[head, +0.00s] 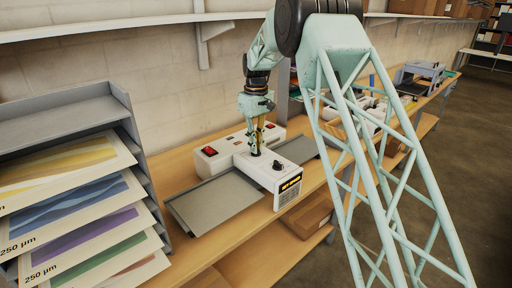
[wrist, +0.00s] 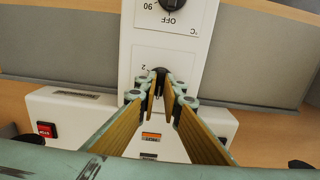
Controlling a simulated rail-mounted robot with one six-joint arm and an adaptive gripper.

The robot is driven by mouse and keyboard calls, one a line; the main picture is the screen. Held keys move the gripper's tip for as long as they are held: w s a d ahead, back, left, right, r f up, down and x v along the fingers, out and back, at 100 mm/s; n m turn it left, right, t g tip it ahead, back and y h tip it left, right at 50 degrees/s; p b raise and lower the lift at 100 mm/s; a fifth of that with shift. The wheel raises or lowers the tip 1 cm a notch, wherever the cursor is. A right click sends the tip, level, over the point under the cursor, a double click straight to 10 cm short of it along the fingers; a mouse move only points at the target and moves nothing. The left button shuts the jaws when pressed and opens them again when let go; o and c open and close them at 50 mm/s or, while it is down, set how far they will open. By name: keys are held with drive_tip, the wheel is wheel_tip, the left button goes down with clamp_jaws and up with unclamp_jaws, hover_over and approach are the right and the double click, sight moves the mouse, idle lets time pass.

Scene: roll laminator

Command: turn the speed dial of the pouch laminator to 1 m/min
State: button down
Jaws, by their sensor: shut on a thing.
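The pouch laminator (head: 245,163) is a white machine on the wooden bench. My gripper (head: 256,150) points down over its white control panel. In the wrist view my gripper (wrist: 161,88) is shut on the speed dial (wrist: 160,71), a small dark knob between the fingertips. The fingers hide most of the dial and its pointer, so its setting cannot be read. A "2" mark shows just left of it. The temperature dial (wrist: 172,3) is a black knob marked °C, with OFF and 90 beside it; it also shows in the head view (head: 277,165), clear of my gripper.
A red switch (head: 209,151) sits on the laminator's back left part. Grey trays (head: 215,200) extend from its sides. A rack of pouch sheets (head: 70,215) labelled 250 µm stands at the left. A wall shelf (head: 120,28) runs above. Boxes and other equipment are at the right.

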drive_tip(key=shift+m+p, duration=0.45)
drive_tip(key=shift+m, duration=0.15)
drive_tip(key=m+p, duration=0.2)
drive_tip(key=m, duration=0.2)
drive_tip(key=shift+r+m, duration=0.1)
drive_tip(key=shift+m, duration=0.3)
drive_tip(key=m+p, duration=0.2)
drive_tip(key=m, duration=0.3)
drive_tip(key=shift+m, duration=0.4)
drive_tip(key=c, duration=2.8)
unclamp_jaws()
